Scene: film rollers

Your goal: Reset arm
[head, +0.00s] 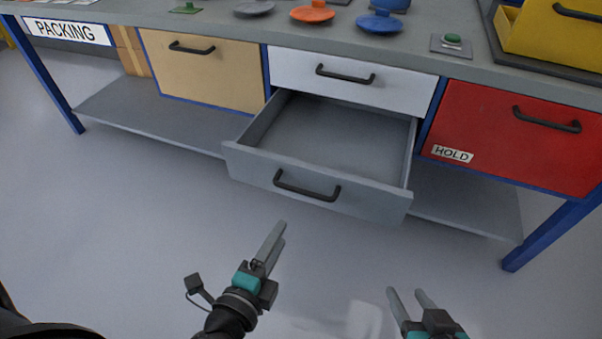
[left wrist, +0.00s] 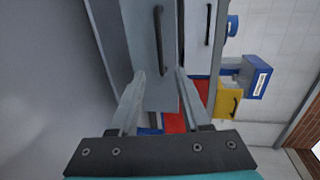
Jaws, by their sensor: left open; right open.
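My left gripper (head: 274,243) is in the lower middle of the head view, in front of and below the pulled-out grey drawer. It is empty, and its fingers point up toward the drawer. In the left wrist view its two fingers (left wrist: 158,82) are spread apart. My right gripper (head: 407,298) is at the bottom right of the head view, open and empty, apart from the bench. The grey drawer (head: 372,203) stands open and looks empty inside. Its dark handle (head: 306,190) is free; the drawer front also shows in the left wrist view (left wrist: 160,98).
The grey workbench (head: 225,22) holds orange and blue round pieces and a green button (head: 452,40). Closed tan (head: 200,80), white (head: 345,92) and red (head: 505,135) drawers sit under it. A yellow bin (head: 550,38) stands at right. The floor before the bench is clear.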

